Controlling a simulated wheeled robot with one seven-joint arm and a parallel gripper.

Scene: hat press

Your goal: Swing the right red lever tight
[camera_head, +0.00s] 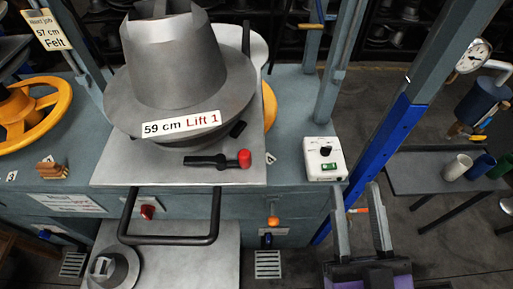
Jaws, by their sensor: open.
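A black lever with a red ball knob (244,158) lies on the front of the grey press plate (125,173), below the metal hat form (178,90). Its black arm points left from the knob, close to horizontal in the picture. My gripper (357,188) is at the lower right, with its two grey fingers apart and nothing between them. It is well right of and nearer than the red knob, not touching it. Another red knob (147,212) shows lower left, under the plate behind the black handle bar.
A black handle bar (168,240) juts out at the front. A white control box (323,158) stands right of the plate. A blue and grey post (388,130) rises behind my gripper. An orange knob (273,221) sits on the bench front. A side table with cups (457,167) is at right.

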